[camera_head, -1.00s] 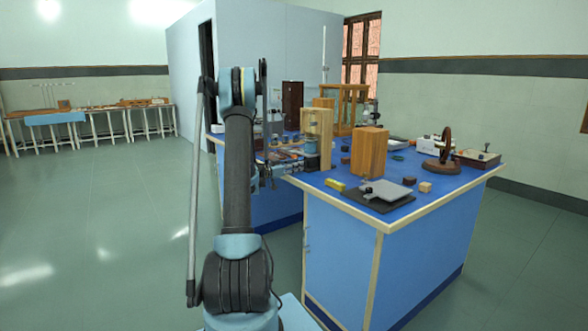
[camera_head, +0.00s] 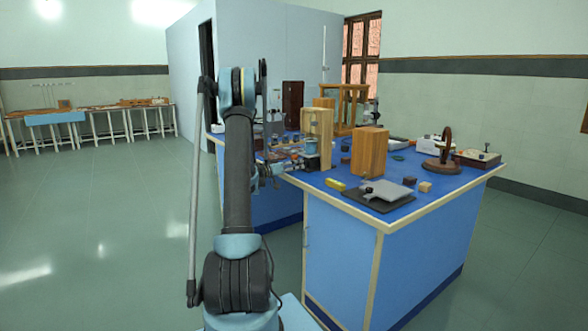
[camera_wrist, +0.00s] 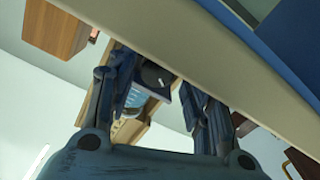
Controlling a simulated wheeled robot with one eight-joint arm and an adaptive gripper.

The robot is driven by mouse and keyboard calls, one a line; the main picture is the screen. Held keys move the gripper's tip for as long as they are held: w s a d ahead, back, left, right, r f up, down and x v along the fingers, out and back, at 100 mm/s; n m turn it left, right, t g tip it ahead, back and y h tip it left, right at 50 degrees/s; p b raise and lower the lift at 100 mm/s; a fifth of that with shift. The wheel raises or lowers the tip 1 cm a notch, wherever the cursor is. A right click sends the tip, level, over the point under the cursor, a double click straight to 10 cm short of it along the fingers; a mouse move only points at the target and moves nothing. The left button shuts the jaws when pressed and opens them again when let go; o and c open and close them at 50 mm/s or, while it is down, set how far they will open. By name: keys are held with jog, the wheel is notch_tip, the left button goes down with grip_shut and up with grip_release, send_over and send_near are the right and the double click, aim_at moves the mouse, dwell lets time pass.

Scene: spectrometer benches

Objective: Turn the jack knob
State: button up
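A flat grey lab jack (camera_head: 386,189) sits on a dark mat near the front edge of the blue bench. Its small dark knob (camera_head: 367,190) shows on the left side. My gripper (camera_head: 270,175) is well left of the jack, beside the bench edge, small and partly behind my arm in the head view. In the wrist view my gripper (camera_wrist: 162,98) has its two fingers apart with nothing held. The jack and knob cannot be made out in the wrist view. A dark blue-grey object with a white mark (camera_wrist: 155,80) shows beyond and between the fingers.
The pale bench edge (camera_wrist: 185,60) crosses the wrist view close to the fingers. A wooden block (camera_head: 369,152) stands behind the jack, with a yellow block (camera_head: 335,184) to its left. A wheel-like apparatus (camera_head: 443,155) stands further right. The floor on the left is clear.

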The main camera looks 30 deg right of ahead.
jog(key=shift+s+a, duration=0.1)
jog(key=a, duration=1.1)
jog(key=shift+s+a, duration=0.35)
jog(key=shift+s, duration=0.1)
jog(key=s+a+r+n+y, duration=0.3)
jog(key=s+a+n+y, duration=0.35)
jog(key=s+a, duration=0.9)
jog(key=s+a+f+n+y, duration=0.3)
jog(key=s+a+y, duration=0.4)
jog(key=s+a, duration=0.5)
jog(key=s+f, duration=0.1)
jog(key=s, duration=0.1)
jog(key=shift+s+a+t, duration=0.25)
jog(key=shift+s+t, duration=0.1)
jog(key=shift+t, duration=0.05)
jog(key=s+a+f+n+y, duration=0.1)
jog(key=s+a+f, duration=0.1)
jog(key=s+a, duration=0.1)
jog(key=s+a+f+n+y, duration=0.1)
jog(key=s+a+f+y, duration=0.1)
jog(key=s+a, duration=0.1)
jog(key=s+a+f+n+y, duration=0.1)
jog(key=s+a+f, duration=0.1)
jog(key=s, duration=0.3)
jog(key=shift+a+f+n+y, duration=0.1)
jog(key=shift+a+n+y, duration=0.2)
jog(key=shift+a, duration=0.6)
jog(key=c, duration=0.4)
